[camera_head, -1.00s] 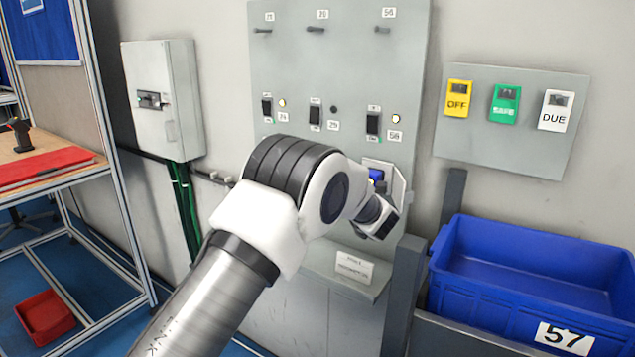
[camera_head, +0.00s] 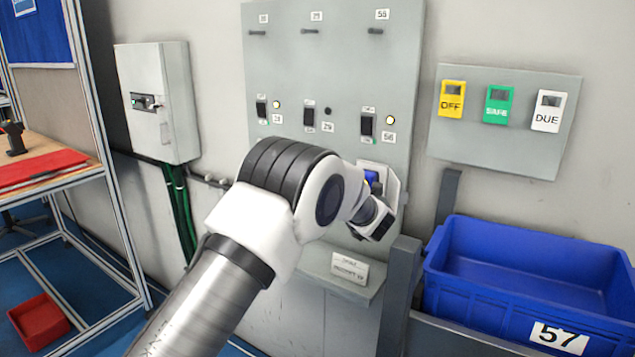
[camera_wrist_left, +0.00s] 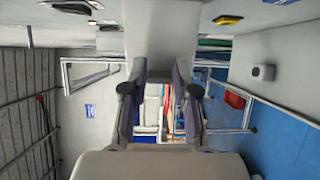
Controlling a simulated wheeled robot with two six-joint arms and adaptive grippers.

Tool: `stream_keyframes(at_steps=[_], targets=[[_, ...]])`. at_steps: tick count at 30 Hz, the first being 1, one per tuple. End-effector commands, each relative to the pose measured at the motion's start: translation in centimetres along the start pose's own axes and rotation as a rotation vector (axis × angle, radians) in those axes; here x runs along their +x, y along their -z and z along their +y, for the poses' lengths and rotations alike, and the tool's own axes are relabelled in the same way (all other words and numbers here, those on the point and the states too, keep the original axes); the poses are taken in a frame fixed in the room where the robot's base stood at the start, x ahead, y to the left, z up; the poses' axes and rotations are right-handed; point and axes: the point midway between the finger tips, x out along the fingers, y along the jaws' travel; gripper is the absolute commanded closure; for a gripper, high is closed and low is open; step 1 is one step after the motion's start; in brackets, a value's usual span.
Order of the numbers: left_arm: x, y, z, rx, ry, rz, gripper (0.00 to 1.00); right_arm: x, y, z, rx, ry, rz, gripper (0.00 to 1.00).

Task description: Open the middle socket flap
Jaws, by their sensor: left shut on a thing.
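In the head view my left arm reaches across the grey wall panel (camera_head: 341,75). Its gripper (camera_head: 377,219) is beside the right-hand socket (camera_head: 370,168), where a blue part and a pale open plate (camera_head: 393,188) show. The middle socket flap is not visible; my arm covers the panel below the middle switch (camera_head: 309,117). In the left wrist view my left gripper (camera_wrist_left: 162,95) has its two fingers around a pale grey piece (camera_wrist_left: 165,30). I cannot tell what that piece is. My right gripper is not in view.
A pale ledge with a label (camera_head: 349,270) lies below the panel, beside a grey post (camera_head: 401,295). A blue crate (camera_head: 470,305) stands at right. A board with OFF, SAFE and DUE tags (camera_head: 497,106) hangs above it. A grey wall cabinet (camera_head: 160,100) is at left.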

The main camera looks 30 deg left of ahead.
Motion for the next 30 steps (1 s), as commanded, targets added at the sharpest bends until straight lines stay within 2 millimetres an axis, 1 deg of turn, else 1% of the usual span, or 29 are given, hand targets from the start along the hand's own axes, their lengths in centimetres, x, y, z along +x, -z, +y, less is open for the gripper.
stream_keyframes(at_steps=[1, 11, 12, 13, 14, 23, 26, 29, 30], targets=[[-0.1, -0.5, 0.8, -0.005, -0.012, -0.013, 1.00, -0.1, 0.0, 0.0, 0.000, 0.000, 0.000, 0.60], [-0.1, -0.4, 0.8, -0.006, -0.012, -0.012, 1.00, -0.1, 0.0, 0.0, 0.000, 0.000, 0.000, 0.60], [-0.1, -0.4, 0.8, -0.006, -0.012, -0.012, 0.61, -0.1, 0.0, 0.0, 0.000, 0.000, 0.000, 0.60], [-0.1, -0.4, 0.8, -0.006, -0.012, -0.011, 0.50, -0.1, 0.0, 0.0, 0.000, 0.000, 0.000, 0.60], [-0.1, -0.4, 0.8, -0.006, -0.012, -0.011, 0.46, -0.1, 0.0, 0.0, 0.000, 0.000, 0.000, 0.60], [0.0, -0.2, 0.6, -0.003, -0.007, -0.005, 0.46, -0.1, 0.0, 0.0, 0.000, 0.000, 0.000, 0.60], [0.0, -0.2, 1.6, -0.004, -0.009, -0.005, 0.46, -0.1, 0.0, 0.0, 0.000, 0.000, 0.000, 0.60], [-0.1, -0.3, 3.5, -0.005, -0.010, -0.006, 0.46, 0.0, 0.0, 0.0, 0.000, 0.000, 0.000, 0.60], [-0.1, -0.4, 4.5, -0.006, -0.010, -0.006, 0.46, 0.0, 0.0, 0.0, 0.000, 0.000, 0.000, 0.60]])
